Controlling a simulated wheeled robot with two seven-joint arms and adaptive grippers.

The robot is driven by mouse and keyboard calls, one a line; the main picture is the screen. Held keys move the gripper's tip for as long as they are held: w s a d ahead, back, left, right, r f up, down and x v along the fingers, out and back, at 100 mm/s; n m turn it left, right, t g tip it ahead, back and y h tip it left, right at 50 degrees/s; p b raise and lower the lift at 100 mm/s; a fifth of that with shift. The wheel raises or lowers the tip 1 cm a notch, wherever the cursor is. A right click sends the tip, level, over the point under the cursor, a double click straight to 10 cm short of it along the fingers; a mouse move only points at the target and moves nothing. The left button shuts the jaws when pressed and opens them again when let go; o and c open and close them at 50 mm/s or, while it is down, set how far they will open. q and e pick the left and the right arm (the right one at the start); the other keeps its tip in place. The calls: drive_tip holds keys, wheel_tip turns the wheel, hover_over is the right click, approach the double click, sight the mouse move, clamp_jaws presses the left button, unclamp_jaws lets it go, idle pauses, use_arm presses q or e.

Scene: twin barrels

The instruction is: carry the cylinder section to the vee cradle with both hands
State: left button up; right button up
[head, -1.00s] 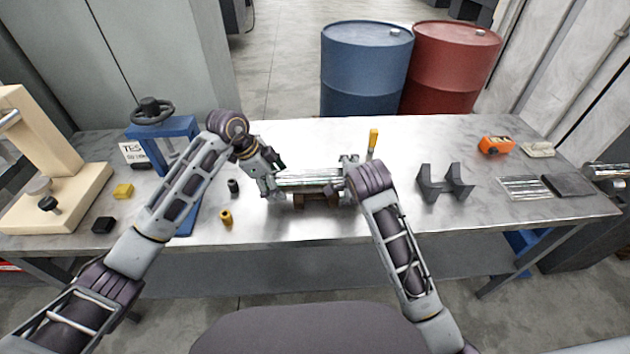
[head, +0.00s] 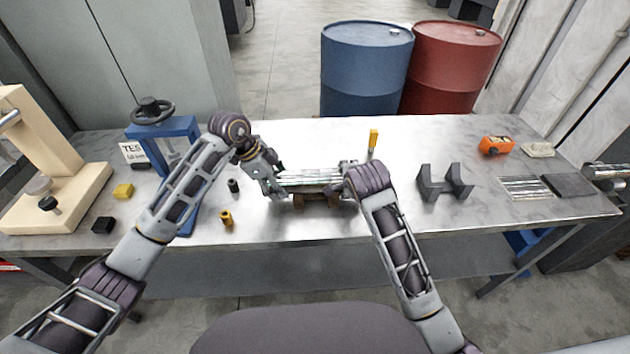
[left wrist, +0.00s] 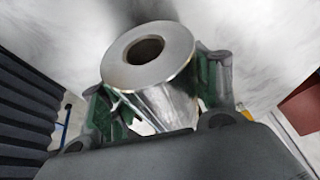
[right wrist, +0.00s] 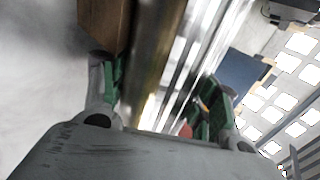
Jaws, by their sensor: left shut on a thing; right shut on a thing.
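The cylinder section (head: 312,179) is a shiny metal tube lying level, side to side, at the middle of the bench. My left gripper (head: 275,184) is shut on its left end; the left wrist view shows the tube's round end face with a bore (left wrist: 148,52) between the green-padded fingers (left wrist: 160,102). My right gripper is at its right end, partly hidden by my wrist in the head view; in the right wrist view its fingers (right wrist: 160,95) are on either side of the shiny tube (right wrist: 165,65). The dark grey vee cradle (head: 444,184) stands empty to the right.
Brown blocks (head: 318,198) sit below the tube. A yellow-handled tool (head: 373,140) stands behind its right end. A blue press (head: 165,150) is at left, an orange tape measure (head: 496,145) at right. Bench surface between tube and cradle is clear.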

sight(276, 173)
use_arm(q)
clamp_jaws()
use_arm(e)
clamp_jaws()
use_arm(q)
drive_tip(key=shift+w+r, duration=0.1)
drive_tip(key=shift+r, duration=0.1)
use_arm(e)
drive_tip(key=shift+r, duration=0.2)
use_arm(q)
drive_tip(key=shift+w+r+p, duration=0.15)
drive_tip(key=shift+r+p, duration=0.15)
drive_tip(key=shift+p, duration=0.15)
use_arm(e)
drive_tip(key=shift+w+r, duration=0.2)
drive_tip(key=shift+r, duration=0.15)
use_arm(q)
drive_tip(key=shift+r+p, duration=0.6)
drive_tip(key=shift+r, duration=0.05)
use_arm(e)
drive_tip(key=shift+r, duration=0.6)
use_arm(q)
drive_tip(key=shift+r+p, duration=0.35)
use_arm(e)
drive_tip(key=shift+r, duration=0.35)
